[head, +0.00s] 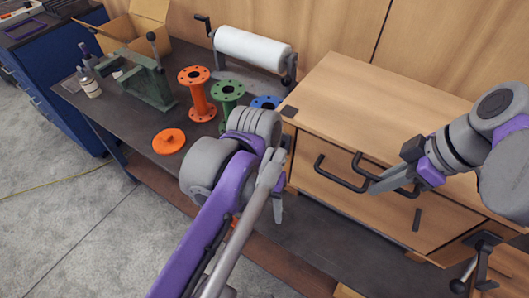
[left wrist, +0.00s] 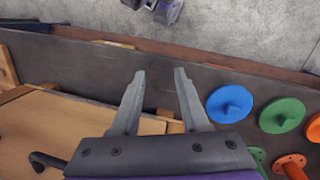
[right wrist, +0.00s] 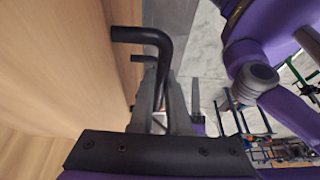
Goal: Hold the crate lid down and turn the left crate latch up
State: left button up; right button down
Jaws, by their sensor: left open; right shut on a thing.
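The wooden crate has a pale lid (head: 400,95) and a front face (head: 350,205) with dark bent handles. One handle (head: 328,174) is free; it also shows in the left wrist view (left wrist: 40,160). My right gripper (head: 378,185) is shut on the other handle, whose bent bar (right wrist: 150,36) rises between its fingers in the right wrist view. A short upright dark bar (head: 417,220), possibly a latch, sits right of it. My left gripper (head: 278,205) is open and empty near the crate's left end, over the bench; its fingers are apart (left wrist: 160,85). I cannot make out the left latch.
Behind my left arm stand an orange spool (head: 197,95), a green spool (head: 227,97) and a partly hidden blue flange (head: 266,102). An orange disc (head: 169,141) lies on the dark bench (head: 125,125). A clamp (head: 480,260) is at the right. The lid top is bare.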

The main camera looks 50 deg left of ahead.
pick_arm(q)
jog(key=w+a+r+m+t, duration=0.1)
jog(key=w+a+r+m, duration=0.15)
jog(key=a+r, duration=0.45)
jog(key=w+a+r+m, duration=0.1)
jog(key=w+a+r, duration=0.2)
jog(key=r, duration=0.9)
jog(key=shift+n, duration=0.25)
jog(key=f, duration=0.4)
jog(key=d+f, duration=0.1)
jog(key=f, duration=0.3)
jog(key=d+f, duration=0.1)
jog(key=f, duration=0.3)
jog(key=shift+w, duration=0.15)
grip_shut()
